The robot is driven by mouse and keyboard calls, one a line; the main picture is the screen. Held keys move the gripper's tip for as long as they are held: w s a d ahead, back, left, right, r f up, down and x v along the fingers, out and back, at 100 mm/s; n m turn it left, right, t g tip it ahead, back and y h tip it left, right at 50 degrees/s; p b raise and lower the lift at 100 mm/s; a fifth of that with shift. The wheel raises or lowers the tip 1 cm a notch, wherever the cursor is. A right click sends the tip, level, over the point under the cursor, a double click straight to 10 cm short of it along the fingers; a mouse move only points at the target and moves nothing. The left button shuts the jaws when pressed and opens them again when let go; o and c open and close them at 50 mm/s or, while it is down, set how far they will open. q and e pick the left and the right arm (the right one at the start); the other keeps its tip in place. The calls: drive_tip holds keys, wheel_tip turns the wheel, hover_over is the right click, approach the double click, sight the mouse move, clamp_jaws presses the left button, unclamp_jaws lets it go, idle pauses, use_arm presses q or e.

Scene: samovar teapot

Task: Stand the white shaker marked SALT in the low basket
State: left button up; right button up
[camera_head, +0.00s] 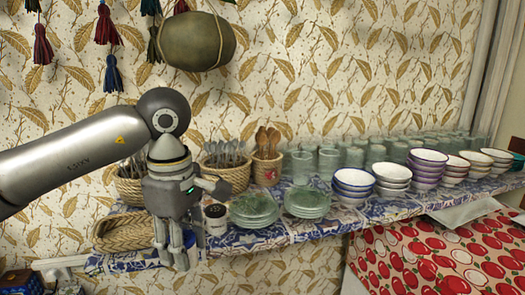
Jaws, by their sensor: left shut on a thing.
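My left gripper (178,262) hangs fingers down at the front left of the shelf, just right of the low basket. It is shut on a pale thing (190,238), which fits the white shaker. The fingers hide most of it, and no SALT mark can be read. The low basket (122,232) is a shallow oval of woven straw at the shelf's left end. Its right end is partly behind the gripper. A small white container with a dark top (215,218) stands just right of the gripper. My right gripper is not in view.
Behind the gripper stand cutlery baskets (228,170) and a pot of wooden spoons (267,158). Stacked green glass plates (254,208), bowls (353,185) and glasses (329,162) crowd the shelf to the right. The blue-patterned shelf (270,238) has a narrow bare front strip.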

use_arm(q)
drive_tip(key=s+a+f+m, duration=0.2)
drive_tip(key=s+f+m, duration=0.1)
drive_tip(key=f+m, duration=0.4)
drive_tip(key=s+a+f+m, duration=0.3)
drive_tip(key=f+m, duration=0.4)
drive_tip(key=f, duration=0.1)
drive_tip(key=shift+s+f+m, duration=0.15)
drive_tip(key=shift+s+m, duration=0.1)
drive_tip(key=shift+m, duration=0.05)
